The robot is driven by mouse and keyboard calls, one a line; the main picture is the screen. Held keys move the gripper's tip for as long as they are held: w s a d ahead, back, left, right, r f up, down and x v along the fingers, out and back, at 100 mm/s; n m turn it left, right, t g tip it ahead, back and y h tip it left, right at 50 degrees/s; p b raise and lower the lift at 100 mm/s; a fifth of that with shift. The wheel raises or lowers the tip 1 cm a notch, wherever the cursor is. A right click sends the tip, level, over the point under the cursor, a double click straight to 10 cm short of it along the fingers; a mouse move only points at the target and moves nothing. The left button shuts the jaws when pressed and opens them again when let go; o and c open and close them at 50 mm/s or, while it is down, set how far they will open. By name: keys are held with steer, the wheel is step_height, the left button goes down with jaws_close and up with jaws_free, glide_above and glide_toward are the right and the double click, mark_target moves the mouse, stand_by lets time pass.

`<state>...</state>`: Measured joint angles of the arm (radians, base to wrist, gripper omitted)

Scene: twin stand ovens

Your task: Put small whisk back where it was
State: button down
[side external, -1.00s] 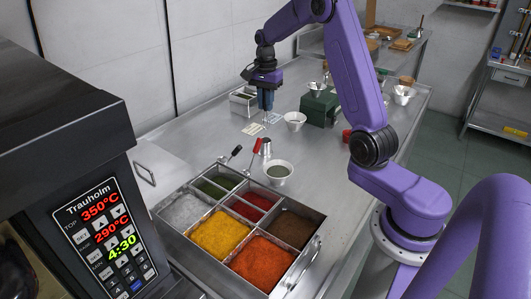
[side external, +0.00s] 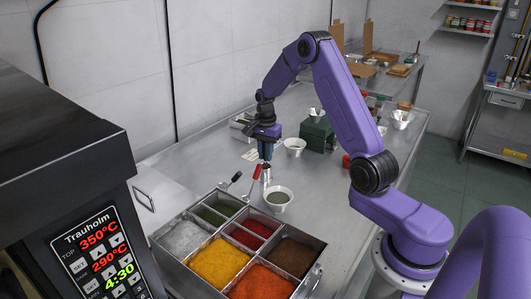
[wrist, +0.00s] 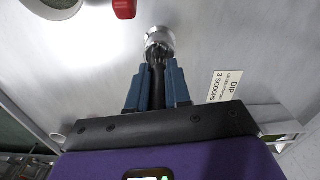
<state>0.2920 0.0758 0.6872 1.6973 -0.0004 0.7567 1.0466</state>
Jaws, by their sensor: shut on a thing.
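My gripper (side external: 265,157) points down above a small metal cup (side external: 266,175) on the steel counter, behind the spice trays. In the wrist view, its blue fingers are shut on the dark handle of the small whisk (wrist: 158,78). The whisk's far end lines up with the mouth of the metal cup (wrist: 160,38). I cannot tell how far the whisk reaches into the cup. In the side view the whisk is mostly hidden by the fingers.
A red-handled tool (side external: 256,173) and a black-handled one (side external: 234,178) stick up from the spice trays (side external: 157,238). Another white bowl (side external: 295,150) and a green box (side external: 316,137) stand behind.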

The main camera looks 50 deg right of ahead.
steer(key=shift+f, duration=0.15)
steer(key=c, duration=1.1)
jaws_free()
steer(key=shift+o, duration=0.2)
